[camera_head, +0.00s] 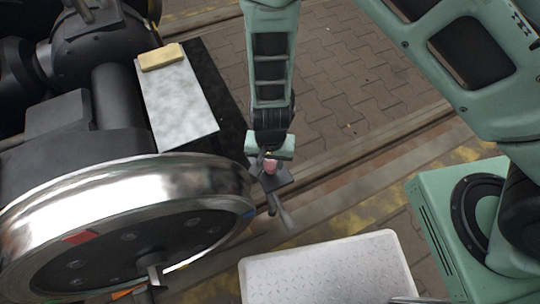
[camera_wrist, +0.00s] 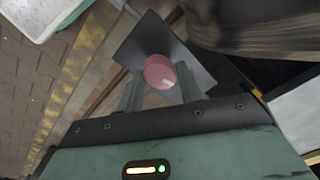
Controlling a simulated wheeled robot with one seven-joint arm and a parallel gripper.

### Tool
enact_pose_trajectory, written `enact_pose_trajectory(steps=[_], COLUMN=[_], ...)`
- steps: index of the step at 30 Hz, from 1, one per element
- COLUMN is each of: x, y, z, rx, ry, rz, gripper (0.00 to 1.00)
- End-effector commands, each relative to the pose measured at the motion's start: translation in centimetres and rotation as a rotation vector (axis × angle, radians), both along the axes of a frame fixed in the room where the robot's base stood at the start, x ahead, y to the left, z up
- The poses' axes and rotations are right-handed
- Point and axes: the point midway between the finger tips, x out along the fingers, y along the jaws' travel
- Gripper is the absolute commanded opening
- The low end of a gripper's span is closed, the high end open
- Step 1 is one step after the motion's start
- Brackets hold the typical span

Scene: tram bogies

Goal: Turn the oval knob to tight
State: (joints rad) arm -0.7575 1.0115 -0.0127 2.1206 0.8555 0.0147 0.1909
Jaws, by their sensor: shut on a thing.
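The oval knob (camera_wrist: 158,70) is pinkish red with a small pale mark on its lower right side. It sits in front of a dark square plate (camera_wrist: 148,42) in the wrist view. In the head view the knob (camera_head: 271,167) shows small, just below my gripper (camera_head: 269,160), with the plate (camera_head: 283,180) beneath it. My gripper (camera_wrist: 158,85) is shut on the knob, with one finger on each side of it in the wrist view. Any marking for tight cannot be made out.
A large shiny wheel (camera_head: 150,180) stands close to the left of the knob. A grey-white board (camera_head: 178,105) with a yellow block (camera_head: 161,57) lies behind it. A pale textured platform (camera_head: 325,270) is at the front. Open paving (camera_head: 350,80) lies behind.

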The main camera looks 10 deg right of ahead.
Motion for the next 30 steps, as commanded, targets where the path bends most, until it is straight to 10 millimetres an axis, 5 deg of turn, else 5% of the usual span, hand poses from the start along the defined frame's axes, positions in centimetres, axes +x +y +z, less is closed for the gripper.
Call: enact_pose_trajectory(steps=[20,21,23,30], x=[0.03,0.03,0.03,0.02], y=[0.04,0.04,0.04,0.03], z=[0.01,0.01,0.01,0.02], rx=[0.001,0.001,0.001,0.001], ry=[0.000,0.000,-0.001,0.000], rz=[-0.066,-0.065,-0.065,-0.065], gripper=[0.14,0.45,0.59,0.59])
